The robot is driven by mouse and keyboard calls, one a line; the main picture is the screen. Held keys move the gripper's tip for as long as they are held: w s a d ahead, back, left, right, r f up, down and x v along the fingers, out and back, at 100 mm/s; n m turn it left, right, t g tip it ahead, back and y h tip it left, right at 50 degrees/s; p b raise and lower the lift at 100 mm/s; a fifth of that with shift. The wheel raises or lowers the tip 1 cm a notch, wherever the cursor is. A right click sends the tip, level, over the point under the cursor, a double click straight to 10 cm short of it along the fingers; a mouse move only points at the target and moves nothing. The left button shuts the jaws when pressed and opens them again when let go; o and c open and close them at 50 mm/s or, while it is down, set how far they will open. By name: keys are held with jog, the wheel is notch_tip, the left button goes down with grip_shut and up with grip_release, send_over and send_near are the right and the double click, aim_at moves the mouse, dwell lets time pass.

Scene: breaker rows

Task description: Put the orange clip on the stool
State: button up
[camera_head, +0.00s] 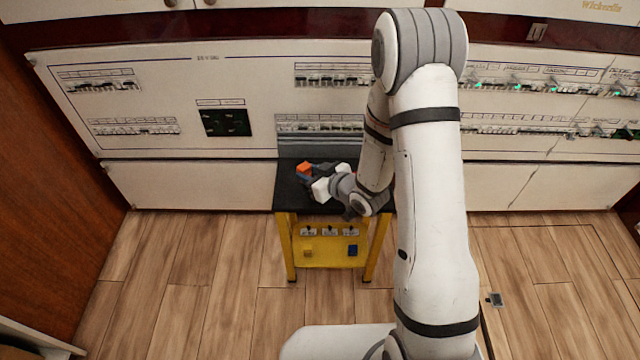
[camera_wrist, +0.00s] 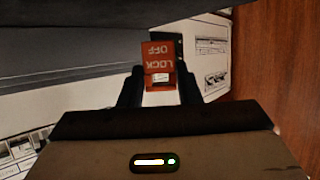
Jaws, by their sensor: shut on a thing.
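The orange clip (camera_head: 304,169) shows over the back left part of the stool's black top in the head view. In the wrist view the orange clip (camera_wrist: 156,57) stands between my fingers, with upside-down "LOCK OFF" lettering. My gripper (camera_head: 312,172) is shut on it; the dark fingers also show in the wrist view (camera_wrist: 159,84). The stool (camera_head: 287,195) has a black top and yellow legs and stands against the panel wall. I cannot tell whether the clip touches the stool top. My forearm and wrist cover the stool's right side.
The breaker panel (camera_head: 230,75) with rows of switches rises right behind the stool. The stool's yellow front (camera_head: 328,256) carries small blue and yellow parts. A brown wooden wall (camera_head: 50,170) is at the left. The wood floor (camera_head: 200,255) left of the stool is clear.

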jog(key=shift+f+b, duration=0.4)
jog(key=shift+f, duration=1.3)
jog(key=shift+f, duration=0.15)
jog(key=o, duration=1)
jog(key=shift+c, duration=0.2)
